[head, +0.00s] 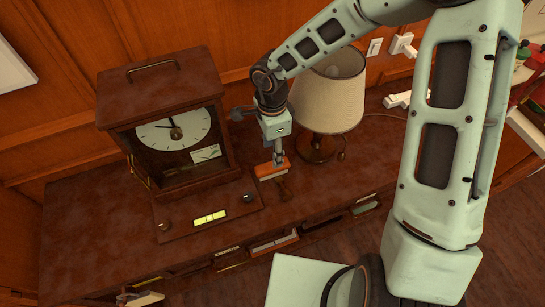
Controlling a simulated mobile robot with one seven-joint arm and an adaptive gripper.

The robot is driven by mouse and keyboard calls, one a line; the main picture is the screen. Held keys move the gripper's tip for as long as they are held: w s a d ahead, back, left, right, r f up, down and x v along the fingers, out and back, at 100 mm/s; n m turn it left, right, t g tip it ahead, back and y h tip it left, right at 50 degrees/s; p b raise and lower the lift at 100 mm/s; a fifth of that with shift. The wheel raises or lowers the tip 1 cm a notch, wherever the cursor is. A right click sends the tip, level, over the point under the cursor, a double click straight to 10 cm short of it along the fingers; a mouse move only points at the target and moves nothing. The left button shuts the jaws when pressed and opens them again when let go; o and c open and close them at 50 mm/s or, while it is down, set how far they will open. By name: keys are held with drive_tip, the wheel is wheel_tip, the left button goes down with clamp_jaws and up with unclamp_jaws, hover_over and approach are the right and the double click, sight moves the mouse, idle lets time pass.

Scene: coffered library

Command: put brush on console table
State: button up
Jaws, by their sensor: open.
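The console table (90,225) is a long dark reddish-brown wooden top with open drawers along its front. My gripper (277,158) points down over the table, between the clock and the lamp, and is open. A small orange piece with a pale edge (271,171) is right at its fingertips, on or just above the table top. It looks like the brush, but it is too small to be sure. I cannot tell whether the fingers touch it.
A lamp with a cream shade (328,92) stands close right of my gripper. White items (398,99) lie farther right. The table's left end is clear.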

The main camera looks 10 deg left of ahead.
wheel_tip(320, 180, up, 4)
drive_tip(key=shift+f, duration=0.1)
idle(0.6)
